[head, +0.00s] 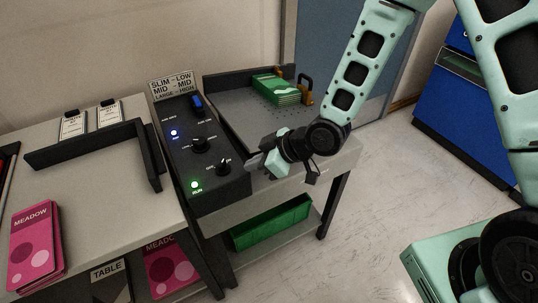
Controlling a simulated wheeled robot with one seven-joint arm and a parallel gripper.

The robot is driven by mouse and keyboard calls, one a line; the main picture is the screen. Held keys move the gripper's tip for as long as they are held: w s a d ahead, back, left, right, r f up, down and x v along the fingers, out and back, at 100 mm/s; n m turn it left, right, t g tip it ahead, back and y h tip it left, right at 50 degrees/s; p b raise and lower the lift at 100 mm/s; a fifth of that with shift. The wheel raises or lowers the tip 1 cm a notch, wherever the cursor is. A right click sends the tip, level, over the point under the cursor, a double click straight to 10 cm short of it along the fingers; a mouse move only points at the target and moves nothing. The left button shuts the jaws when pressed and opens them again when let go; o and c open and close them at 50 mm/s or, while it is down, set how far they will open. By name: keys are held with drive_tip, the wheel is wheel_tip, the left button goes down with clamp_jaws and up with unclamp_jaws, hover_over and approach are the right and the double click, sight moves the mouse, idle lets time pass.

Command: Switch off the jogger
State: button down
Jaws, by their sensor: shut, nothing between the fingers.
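The jogger's black control box (214,187) stands at the centre left. It carries a blue rocker switch (197,102) at its far end, a lit blue light (174,133), two black knobs, the middle one (199,145) and the near one (223,167), and a lit green lamp (194,185) marked RUN. The jogger's grey perforated bed (237,122) lies to the right of the box, with a stack of green cards (277,90) at its back. My gripper (256,163) is shut and empty, just right of the near knob. Whether it touches the box is unclear.
A sign (171,86) reading SLIM-LOW, MID-MID, LARGE-HIGH stands behind the box. A dark angled guide (95,146) and pink MEADOW packs (36,246) are on the left table. A green bin (272,224) sits below the jogger. A blue cabinet (463,115) stands right; floor between is clear.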

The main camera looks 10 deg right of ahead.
sight(226, 166)
drive_tip(key=shift+w+a+f+p, duration=0.2)
drive_tip(key=shift+w+a, duration=0.2)
drive_tip(key=shift+a, duration=0.3)
drive_tip(key=shift+w+a+f+p, duration=0.1)
drive_tip(key=shift+w+a+p, duration=0.2)
drive_tip(key=shift+a, duration=0.45)
drive_tip(key=shift+w+a+f+p, duration=0.15)
drive_tip(key=shift+w+a, duration=0.3)
drive_tip(key=shift+a, duration=0.25)
